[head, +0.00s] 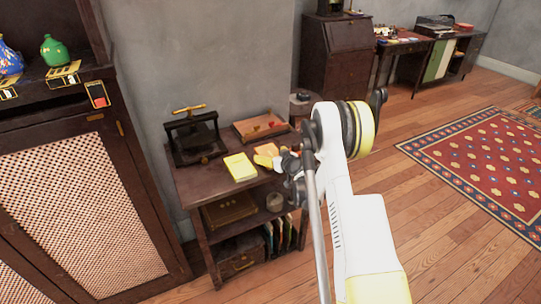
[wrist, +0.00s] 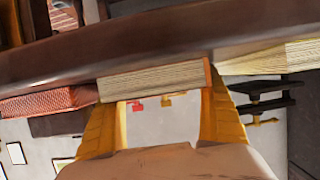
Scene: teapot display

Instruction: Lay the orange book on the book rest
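The orange book (head: 266,150) lies on the dark wooden table (head: 205,190) in the head view, partly behind my gripper. In the upside-down wrist view, a book with cream pages and an orange cover edge (wrist: 150,82) sits at the tips of my yellow fingers. My gripper (wrist: 157,100) has its fingers spread, one toward each end of this book. I cannot tell whether they touch it. In the head view my gripper (head: 275,158) is small and partly hidden by my arm. I cannot clearly make out the book rest; a shallow wooden tray-like stand (head: 248,134) with red bits stands behind the orange book.
A yellow book (head: 240,167) lies left of the orange one. A black press (head: 195,138) with a brass handle stands at the table's back left. A red textured block (wrist: 45,102) shows in the wrist view. The lower shelf holds a wooden box (head: 229,209) and a jar (head: 275,201).

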